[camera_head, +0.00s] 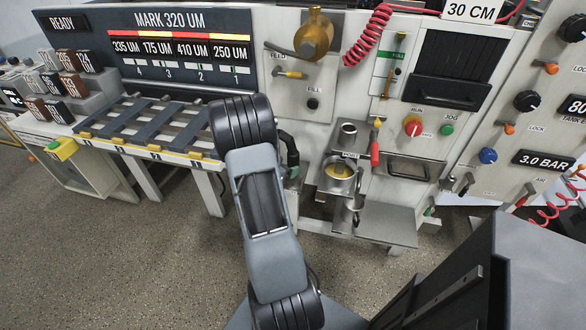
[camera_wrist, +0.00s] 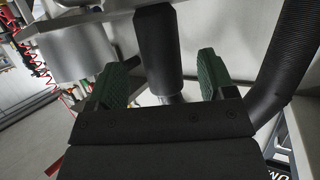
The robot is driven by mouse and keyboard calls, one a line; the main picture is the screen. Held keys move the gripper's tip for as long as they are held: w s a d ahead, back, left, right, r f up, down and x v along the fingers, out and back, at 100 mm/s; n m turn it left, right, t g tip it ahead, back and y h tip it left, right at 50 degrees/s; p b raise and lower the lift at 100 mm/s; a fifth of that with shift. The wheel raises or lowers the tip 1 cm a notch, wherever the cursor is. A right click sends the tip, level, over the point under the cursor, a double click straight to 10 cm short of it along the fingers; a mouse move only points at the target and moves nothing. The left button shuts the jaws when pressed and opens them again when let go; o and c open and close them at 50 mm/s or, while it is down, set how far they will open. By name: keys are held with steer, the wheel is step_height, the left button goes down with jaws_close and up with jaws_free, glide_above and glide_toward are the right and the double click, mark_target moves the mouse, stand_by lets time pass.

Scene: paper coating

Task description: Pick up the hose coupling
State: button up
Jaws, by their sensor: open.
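In the wrist view, a dark cylinder (camera_wrist: 158,45), which looks like the hose coupling, stands between the two green-padded fingers of my gripper (camera_wrist: 162,66). The fingers are apart, one on each side, with visible gaps to it. A bright metal part (camera_wrist: 170,97) shows at its lower end, partly hidden by my gripper body. In the head view my arm hides most of this spot. Only a short dark curved piece (camera_head: 290,149) shows right of my arm, beside the machine front; I cannot tell whether it is the hose.
A thick ribbed black hose (camera_wrist: 285,65) runs close on the right in the wrist view. A grey metal cup (camera_wrist: 75,48) is close on the left. In the head view, a small shelf with a yellow-filled pot (camera_head: 340,172) stands right of my arm, and a slatted rack (camera_head: 150,128) left.

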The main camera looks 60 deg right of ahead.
mark_target(289, 164)
steer(key=shift+x, duration=2.25)
steer(key=shift+c, duration=0.2)
steer(key=c, duration=1.2)
steer(key=shift+r, duration=0.1)
steer(key=shift+c, duration=0.6)
